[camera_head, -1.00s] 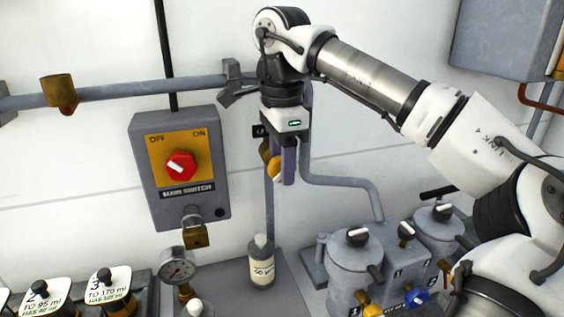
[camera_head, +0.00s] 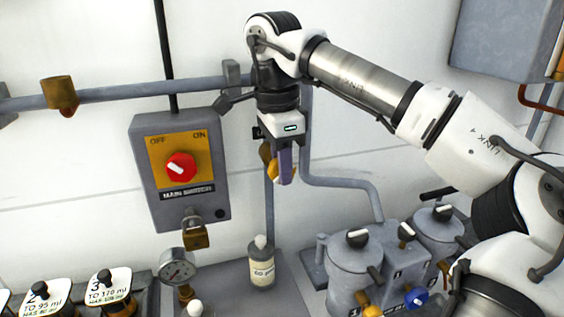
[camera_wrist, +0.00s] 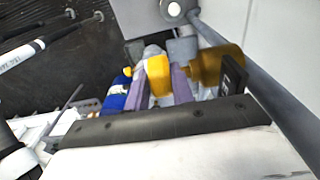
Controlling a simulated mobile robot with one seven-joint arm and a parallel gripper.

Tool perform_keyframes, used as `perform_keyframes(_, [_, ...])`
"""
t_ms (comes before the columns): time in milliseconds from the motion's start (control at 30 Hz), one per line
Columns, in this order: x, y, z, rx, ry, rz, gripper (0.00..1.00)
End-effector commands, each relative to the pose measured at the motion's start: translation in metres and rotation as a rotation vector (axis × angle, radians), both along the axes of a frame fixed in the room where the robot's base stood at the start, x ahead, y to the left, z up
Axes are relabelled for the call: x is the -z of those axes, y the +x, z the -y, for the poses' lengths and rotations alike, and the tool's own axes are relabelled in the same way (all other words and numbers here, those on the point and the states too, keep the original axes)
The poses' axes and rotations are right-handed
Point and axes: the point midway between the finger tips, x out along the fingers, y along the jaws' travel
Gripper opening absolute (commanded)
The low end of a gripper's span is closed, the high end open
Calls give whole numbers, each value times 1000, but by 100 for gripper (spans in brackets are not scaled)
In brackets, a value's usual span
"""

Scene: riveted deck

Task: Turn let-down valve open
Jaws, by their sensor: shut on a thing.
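The let-down valve has a brass body (camera_head: 265,152) on the thin vertical pipe right of the main switch box, and a yellow handle (camera_head: 273,172). My gripper (camera_head: 283,176) points down at it, with its purple fingers shut on the handle. In the wrist view the yellow handle (camera_wrist: 158,76) sits between the two purple fingers (camera_wrist: 160,90). The brass body (camera_wrist: 212,65) is just to their right, with a black plate (camera_wrist: 233,73) beside it. In the head view the fingers and gripper body partly hide the valve.
The main switch box (camera_head: 180,168) with a red knob and a brass padlock (camera_head: 195,236) hangs left of my gripper. A bottle (camera_head: 261,264) and a pressure gauge (camera_head: 177,266) stand below. Grey pots (camera_head: 355,262) with black knobs are at lower right. A horizontal pipe (camera_head: 150,90) crosses the wall.

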Motion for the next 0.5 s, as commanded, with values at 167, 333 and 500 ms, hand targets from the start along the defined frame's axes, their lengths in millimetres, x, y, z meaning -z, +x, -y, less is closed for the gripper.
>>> perform_keyframes(167, [-2,-1,-3,-4,-104,36,1])
perform_keyframes(333, [-2,-1,-4,-3,-218,73,1])
perform_keyframes(500, [-2,-1,-5,-3,-319,105,1])
